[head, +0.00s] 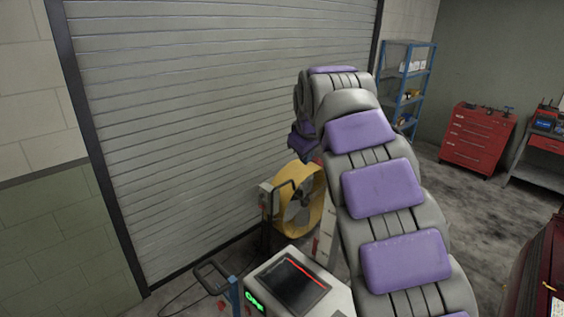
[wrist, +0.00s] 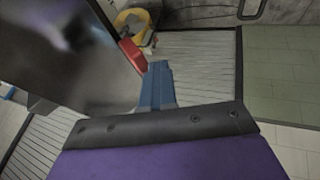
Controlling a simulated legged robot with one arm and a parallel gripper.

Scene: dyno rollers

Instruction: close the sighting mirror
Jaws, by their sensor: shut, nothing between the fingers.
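A large dark, glossy panel (wrist: 75,55) fills the upper left of the wrist view, with blurred reflections on it. It looks like the sighting mirror, though I cannot be sure. A red piece (wrist: 132,56) lies along its right edge, and a blue part (wrist: 156,85) stands beside it. My gripper (wrist: 160,125) shows as a black lip with screws above a purple body. It is shut and empty. The blue part ends just beyond the lip; I cannot tell whether they touch. In the head view my gripper (head: 303,146) is mostly hidden behind my arm.
A yellow fan (head: 300,203) stands before the ribbed shutter (head: 210,120). A console with a dark screen (head: 292,284) and a handle (head: 210,272) is at the bottom centre. A blue shelf (head: 405,80) and a red tool cabinet (head: 477,138) stand at right. A dark red body (head: 540,270) edges in at lower right.

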